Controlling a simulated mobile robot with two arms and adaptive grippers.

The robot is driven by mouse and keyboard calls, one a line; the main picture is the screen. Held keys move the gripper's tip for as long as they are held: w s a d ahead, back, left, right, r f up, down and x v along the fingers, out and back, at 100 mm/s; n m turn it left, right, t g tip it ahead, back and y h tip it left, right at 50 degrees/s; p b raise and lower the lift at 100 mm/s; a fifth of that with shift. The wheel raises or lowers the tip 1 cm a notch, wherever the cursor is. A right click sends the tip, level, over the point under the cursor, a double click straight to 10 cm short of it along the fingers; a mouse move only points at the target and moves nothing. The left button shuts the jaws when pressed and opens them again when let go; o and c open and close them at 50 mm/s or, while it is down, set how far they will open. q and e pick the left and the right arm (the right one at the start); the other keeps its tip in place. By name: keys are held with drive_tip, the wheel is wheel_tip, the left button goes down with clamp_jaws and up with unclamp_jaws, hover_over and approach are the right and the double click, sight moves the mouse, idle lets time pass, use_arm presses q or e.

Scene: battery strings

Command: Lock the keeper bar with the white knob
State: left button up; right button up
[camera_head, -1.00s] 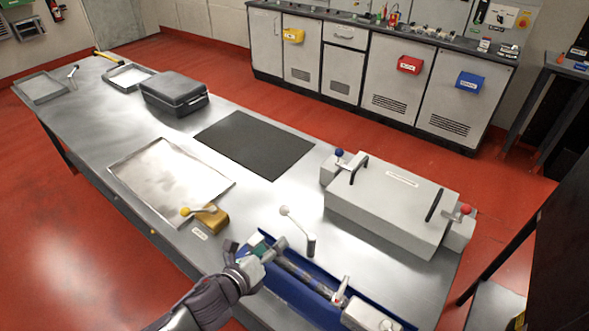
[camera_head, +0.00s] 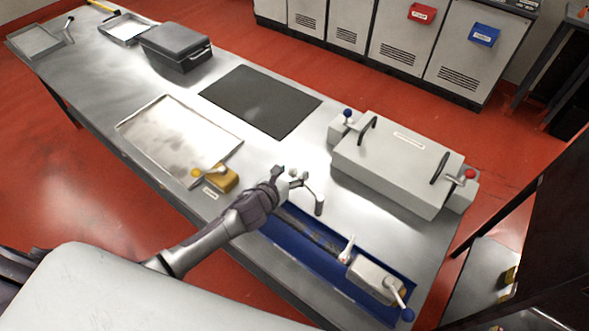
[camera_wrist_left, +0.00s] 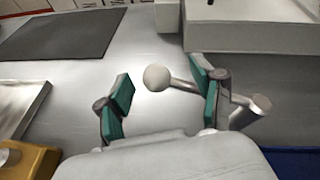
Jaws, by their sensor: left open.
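The white knob (camera_wrist_left: 157,78) is a pale ball on the end of a thin metal arm that joins an upright post (camera_wrist_left: 250,112). In the head view, the knob (camera_head: 293,174) and its post (camera_head: 319,204) stand beside the blue tray's far left end. My left gripper (camera_head: 285,180) is open at the knob. In the left wrist view, the knob lies between the gripper's two teal pads (camera_wrist_left: 118,107), nearer the right one; contact cannot be told. My right gripper is not in view. Which part is the keeper bar is unclear.
The blue tray (camera_head: 352,290) holds a grey block (camera_head: 375,277) and a blue-knob lever (camera_head: 403,297). A yellow-knob lever on a yellow block (camera_head: 224,179) stands left of my gripper. A large grey box (camera_head: 397,165) stands right. A black mat (camera_head: 261,101) lies clear behind.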

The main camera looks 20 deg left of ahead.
use_arm(q)
drive_tip(key=shift+x, duration=0.9)
clamp_jaws()
drive_tip(key=shift+s, duration=0.1)
drive_tip(key=shift+f, duration=0.1)
